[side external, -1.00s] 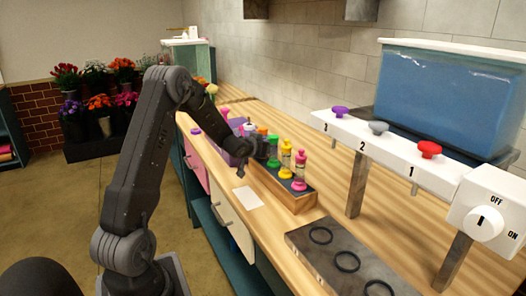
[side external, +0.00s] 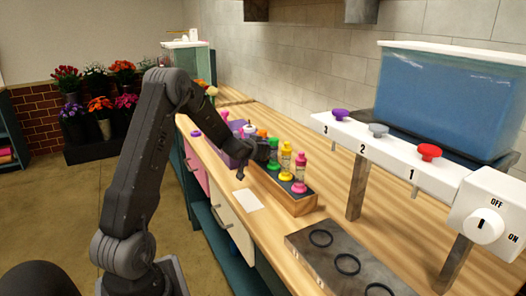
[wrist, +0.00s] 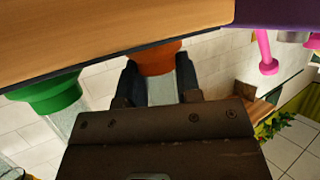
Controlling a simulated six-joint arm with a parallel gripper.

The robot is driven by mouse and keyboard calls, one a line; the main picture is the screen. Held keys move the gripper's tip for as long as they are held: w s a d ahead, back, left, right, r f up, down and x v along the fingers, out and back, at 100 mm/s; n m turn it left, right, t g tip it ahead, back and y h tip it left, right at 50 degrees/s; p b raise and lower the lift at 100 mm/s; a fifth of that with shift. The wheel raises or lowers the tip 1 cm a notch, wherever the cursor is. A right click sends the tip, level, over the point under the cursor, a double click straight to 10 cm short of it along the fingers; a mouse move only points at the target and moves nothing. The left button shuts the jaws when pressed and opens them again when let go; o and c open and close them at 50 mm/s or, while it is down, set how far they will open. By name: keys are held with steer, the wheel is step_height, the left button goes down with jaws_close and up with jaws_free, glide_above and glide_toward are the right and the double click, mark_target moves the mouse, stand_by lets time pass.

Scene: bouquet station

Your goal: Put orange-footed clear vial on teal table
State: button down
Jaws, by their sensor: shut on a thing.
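The orange-footed clear vial (wrist: 160,90) is between my gripper's (wrist: 160,78) dark fingers in the wrist view, its orange foot (wrist: 158,58) beside the wooden rack's edge. My gripper is shut on its clear body. In the side view my gripper (side external: 262,150) is at the rack's left end and hides most of the vial; an orange part (side external: 262,132) shows above it. I cannot tell whether the vial is clear of the rack. I cannot make out the teal table for certain; a teal cabinet (side external: 212,228) runs under the counter.
The wooden rack (side external: 300,205) holds green (side external: 273,143), yellow (side external: 286,150) and pink (side external: 301,160) vials right of my gripper. A purple box (side external: 236,158) is just left. A white card (side external: 248,201) and a grey ringed plate (side external: 340,262) lie on the counter.

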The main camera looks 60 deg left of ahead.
steer(key=s+d, duration=0.4)
steer(key=s, duration=0.3)
steer(key=s+d, duration=0.5)
steer(key=s, duration=0.3)
steer(key=w+d+m+h, duration=0.1)
steer(key=w+d, duration=0.1)
steer(key=d, duration=0.2)
steer(key=w+d+m+t+h, duration=0.1)
steer(key=w+d, duration=0.1)
steer(key=d, duration=0.1)
steer(key=w+d+m+h, duration=0.1)
steer(key=w+d, duration=0.1)
steer(key=d, duration=0.2)
steer(key=shift+d+f+t, duration=0.1)
steer(key=shift+d+t, duration=0.2)
steer(key=d+m+h, duration=0.1)
steer(key=d, duration=0.3)
steer(key=w+d+m+h, duration=0.1)
steer(key=d, duration=0.4)
steer(key=w+d+m+h, duration=0.1)
steer(key=d, duration=0.3)
steer(key=shift+d+f+h, duration=0.3)
steer(key=shift+f, duration=0.05)
steer(key=shift+w+r, duration=0.1)
